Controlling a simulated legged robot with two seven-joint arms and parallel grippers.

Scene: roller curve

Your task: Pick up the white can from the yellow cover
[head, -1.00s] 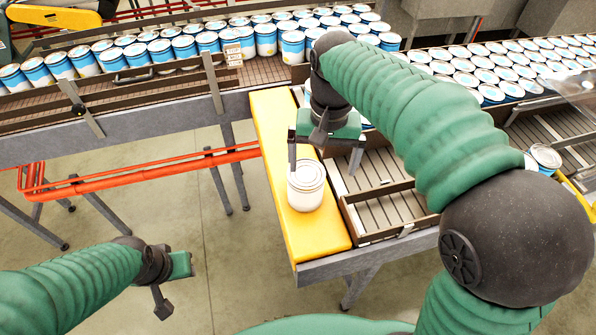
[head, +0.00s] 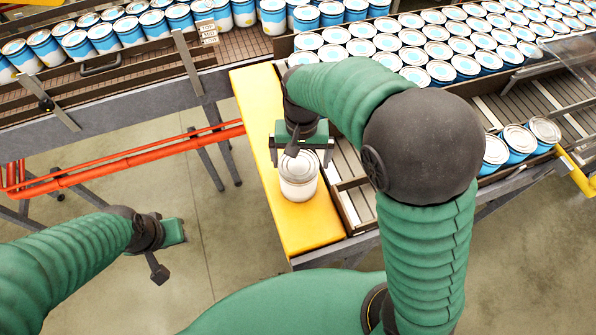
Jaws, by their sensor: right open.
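The white can (head: 298,180) stands upright on the yellow cover (head: 310,228), near the cover's right side. My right gripper (head: 299,160) is open just above and behind the can, with its fingers pointing down around the level of the lid. From this view I cannot tell whether the fingers straddle the can or touch it. My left gripper (head: 165,255) is at the lower left, over the floor and away from the can. Its fingers are partly hidden, so its opening is unclear.
Rows of blue and white cans (head: 420,45) fill the conveyor behind. A few more cans (head: 518,143) stand at the right. A wooden-edged roller section (head: 352,200) lies right of the cover. An orange rail (head: 120,165) runs at the left.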

